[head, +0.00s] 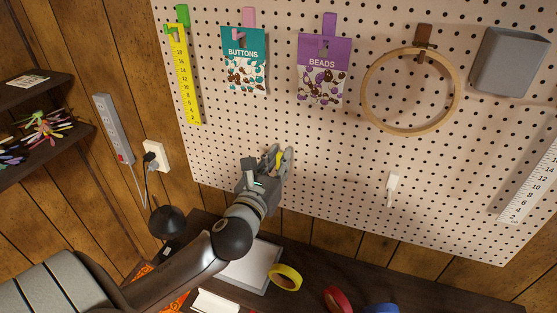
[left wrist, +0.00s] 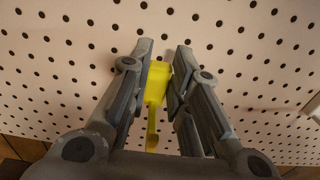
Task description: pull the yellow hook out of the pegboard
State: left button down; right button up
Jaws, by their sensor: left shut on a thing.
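The yellow hook (head: 279,161) shows as a small patch of yellow between the fingers of my left gripper (head: 280,156) in the head view, in front of the lower left part of the pegboard (head: 330,190). In the left wrist view the yellow hook (left wrist: 157,84) stands between the two grey fingertips (left wrist: 161,62), with a narrow stem pointing towards the palm. My left gripper is shut on it. The hook's far end is hidden, so I cannot tell whether it sits in the holes. My right gripper is not in view.
Above hang a yellow ruler (head: 184,80), a buttons packet (head: 245,73), a beads packet (head: 324,83) and a wooden hoop (head: 368,112). A white hook (head: 392,186) is to the right. Below is a dark table with a yellow tape roll (head: 285,278). A black round lamp-like thing (head: 167,222) stands left.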

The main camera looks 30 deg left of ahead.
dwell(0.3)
pick_arm(q)
jog(key=shift+v, duration=2.5)
